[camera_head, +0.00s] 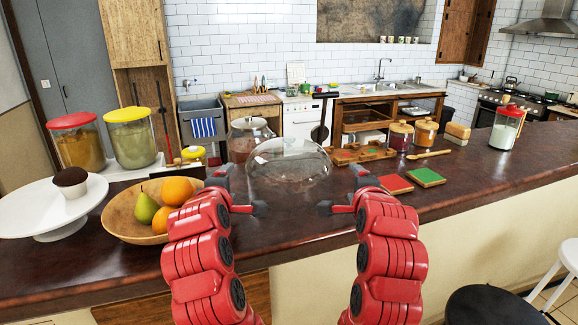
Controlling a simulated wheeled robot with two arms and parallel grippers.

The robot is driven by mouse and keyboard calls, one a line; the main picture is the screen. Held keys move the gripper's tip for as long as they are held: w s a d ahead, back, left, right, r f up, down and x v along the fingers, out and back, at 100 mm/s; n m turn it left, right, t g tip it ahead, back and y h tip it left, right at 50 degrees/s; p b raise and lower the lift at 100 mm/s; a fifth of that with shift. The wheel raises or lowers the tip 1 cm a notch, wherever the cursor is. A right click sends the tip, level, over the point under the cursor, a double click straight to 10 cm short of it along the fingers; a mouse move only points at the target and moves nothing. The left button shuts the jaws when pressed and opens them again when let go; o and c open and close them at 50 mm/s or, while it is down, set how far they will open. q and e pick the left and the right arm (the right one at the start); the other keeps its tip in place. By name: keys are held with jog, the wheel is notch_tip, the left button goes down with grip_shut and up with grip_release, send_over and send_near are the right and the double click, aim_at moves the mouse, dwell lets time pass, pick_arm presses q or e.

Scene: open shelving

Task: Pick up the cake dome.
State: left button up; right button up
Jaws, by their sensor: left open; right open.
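The clear glass cake dome (288,170) stands on the dark counter in the middle of the view, between my two arms. My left gripper (240,190) is open just left of the dome and in front of it. My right gripper (342,192) is open to the right of the dome. Both grippers appear empty, and I cannot tell whether either touches the glass. The white cake stand (50,212) at the left holds a chocolate cupcake (72,182), with no dome over it.
A wooden bowl (122,226) with a pear and oranges sits close to my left arm. A glass jar (249,134) stands behind the dome. Red and green tiles (396,184) lie right of my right gripper. The right part of the counter (480,180) is mostly clear.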

pick_arm(q)
jog(key=x, duration=1.3)
jog(key=shift+w+f, duration=0.15)
jog(key=shift+w, duration=0.2)
pick_arm(e)
jog(key=x, duration=1.3)
jog(key=shift+w+f, duration=0.2)
jog(key=shift+w, duration=0.15)
pick_arm(q)
jog(key=shift+w+d+f, duration=0.1)
pick_arm(e)
jog(key=shift+w+a, duration=0.1)
jog(key=shift+a, duration=0.7)
pick_arm(q)
jog(key=shift+d, duration=0.1)
